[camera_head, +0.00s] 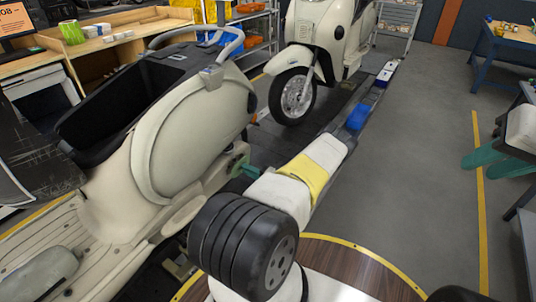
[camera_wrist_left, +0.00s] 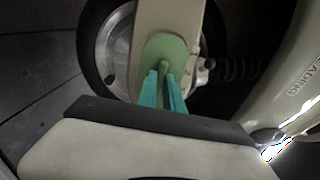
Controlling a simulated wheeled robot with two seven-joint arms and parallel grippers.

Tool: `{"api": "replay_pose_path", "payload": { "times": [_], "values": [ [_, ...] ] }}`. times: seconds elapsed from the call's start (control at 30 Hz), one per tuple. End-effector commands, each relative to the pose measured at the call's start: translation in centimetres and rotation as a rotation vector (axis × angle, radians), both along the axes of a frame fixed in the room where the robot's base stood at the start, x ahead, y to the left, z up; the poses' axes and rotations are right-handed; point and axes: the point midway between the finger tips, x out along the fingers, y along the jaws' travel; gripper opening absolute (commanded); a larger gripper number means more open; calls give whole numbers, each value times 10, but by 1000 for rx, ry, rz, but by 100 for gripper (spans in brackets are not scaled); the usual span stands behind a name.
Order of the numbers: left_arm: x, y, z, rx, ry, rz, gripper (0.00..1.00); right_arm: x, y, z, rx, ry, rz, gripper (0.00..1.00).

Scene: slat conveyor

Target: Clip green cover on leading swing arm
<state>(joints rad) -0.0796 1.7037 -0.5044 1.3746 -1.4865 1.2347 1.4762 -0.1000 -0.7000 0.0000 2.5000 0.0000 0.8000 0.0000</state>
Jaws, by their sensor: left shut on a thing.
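A round-ended green cover (camera_wrist_left: 168,48) lies against the cream swing arm (camera_wrist_left: 165,14) in the left wrist view, in front of a wheel. My left gripper (camera_wrist_left: 162,72) has its teal fingers shut on a small tab on the cover. I cannot tell whether the cover is seated or only touching. In the head view the cover (camera_head: 237,164) shows at the rear lower side of the near cream scooter (camera_head: 190,140), with my left gripper (camera_head: 247,171) reaching it from the right. My right gripper (camera_head: 492,149) is at the right edge, its teal fingers apart and empty.
A second cream scooter (camera_head: 318,30) stands farther back on the line. A wooden bench (camera_head: 110,35) is behind on the left, and a blue-legged table (camera_head: 503,38) is at the back right. Grey floor (camera_head: 420,150) is clear between the line and my right gripper.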

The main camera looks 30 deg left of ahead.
Motion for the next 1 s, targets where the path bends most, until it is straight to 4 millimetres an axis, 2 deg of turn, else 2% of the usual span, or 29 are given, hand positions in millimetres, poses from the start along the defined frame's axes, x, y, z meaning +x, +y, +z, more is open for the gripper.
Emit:
{"api": "replay_pose_path", "payload": {
  "times": [1.0],
  "values": [
    [2, 26, 0, 0, 0, 0, 0, 0, 0, 0, 0, 0, 0, 30]
  ]
}}
